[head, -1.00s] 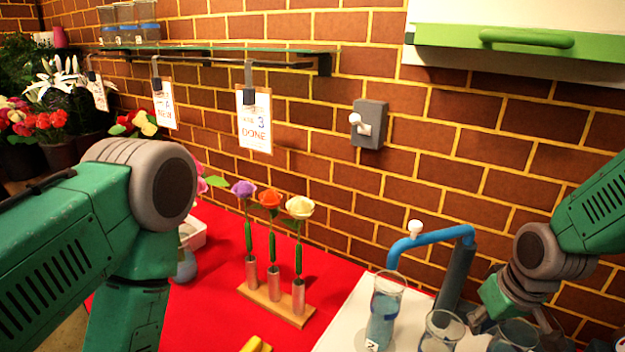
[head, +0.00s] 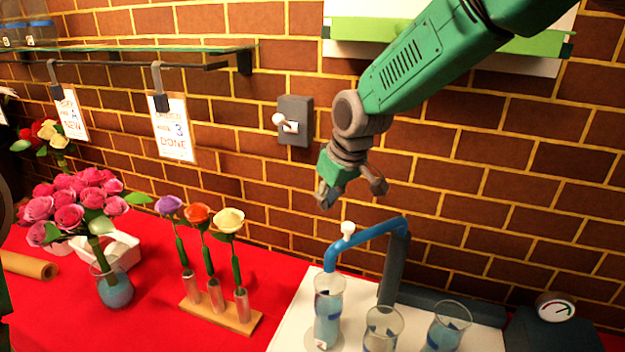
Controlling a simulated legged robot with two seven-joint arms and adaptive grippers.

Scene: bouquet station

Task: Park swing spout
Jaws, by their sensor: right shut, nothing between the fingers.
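The swing spout (head: 370,241) is a blue pipe with a white knob (head: 348,229) on top, joined to a dark upright post (head: 394,268). Its outlet end hangs over the left glass cylinder (head: 328,308), which holds bluish water. My right gripper (head: 350,196) is shut and empty. It appears just above the knob in the picture, apart from it, with its fingers pointing down. My left gripper is not in view; only a dark sliver of my left arm shows at the left edge.
Two more glasses (head: 383,330) (head: 450,325) stand on the white mat (head: 290,335). A gauge (head: 555,308) sits at the right. A flower stand (head: 220,312) and a pink bouquet (head: 75,205) are on the red cloth. A grey wall switch (head: 295,122) is behind.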

